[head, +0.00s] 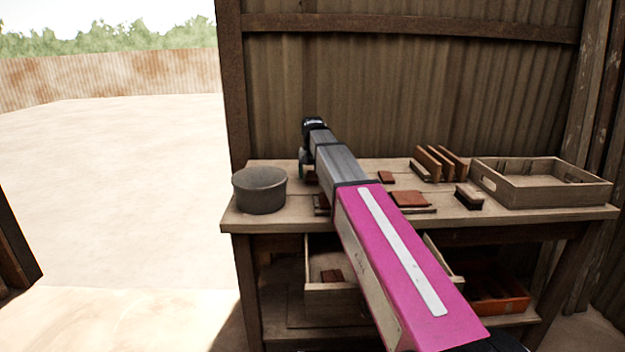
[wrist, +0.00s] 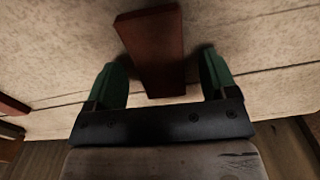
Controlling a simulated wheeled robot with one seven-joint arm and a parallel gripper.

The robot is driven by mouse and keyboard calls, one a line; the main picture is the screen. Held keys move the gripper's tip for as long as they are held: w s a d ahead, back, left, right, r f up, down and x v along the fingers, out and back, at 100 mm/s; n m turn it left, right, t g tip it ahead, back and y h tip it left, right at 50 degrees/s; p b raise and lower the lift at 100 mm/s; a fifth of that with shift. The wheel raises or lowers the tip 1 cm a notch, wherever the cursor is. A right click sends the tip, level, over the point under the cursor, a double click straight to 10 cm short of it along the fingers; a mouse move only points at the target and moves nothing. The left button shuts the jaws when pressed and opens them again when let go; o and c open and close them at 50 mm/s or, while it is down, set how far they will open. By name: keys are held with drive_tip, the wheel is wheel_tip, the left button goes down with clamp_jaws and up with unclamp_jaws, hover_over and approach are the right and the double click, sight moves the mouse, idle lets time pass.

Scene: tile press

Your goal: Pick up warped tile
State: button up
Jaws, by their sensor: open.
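In the wrist view a reddish-brown tile (wrist: 153,50) lies between the two green fingers of my gripper (wrist: 163,74) and reaches past their tips. The fingers stand apart on either side of it, with a gap at each side. Whether the tile is warped I cannot tell from this angle. In the head view my gripper (head: 304,166) is at the back left of the workbench, partly hidden by my arm. A bit of reddish tile (head: 312,177) shows beside it there.
A grey round pot (head: 260,190) stands left of my arm. To the right are a small tile (head: 386,177), a tile on a board (head: 409,198), a rack of upright tiles (head: 440,163), a brush (head: 468,197) and a wooden tray (head: 545,197). An open drawer (head: 330,295) is below.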

drive_tip(key=shift+f, duration=0.2)
drive_tip(key=c, duration=1.1)
drive_tip(key=shift+o, duration=0.2)
drive_tip(key=shift+r, duration=0.15)
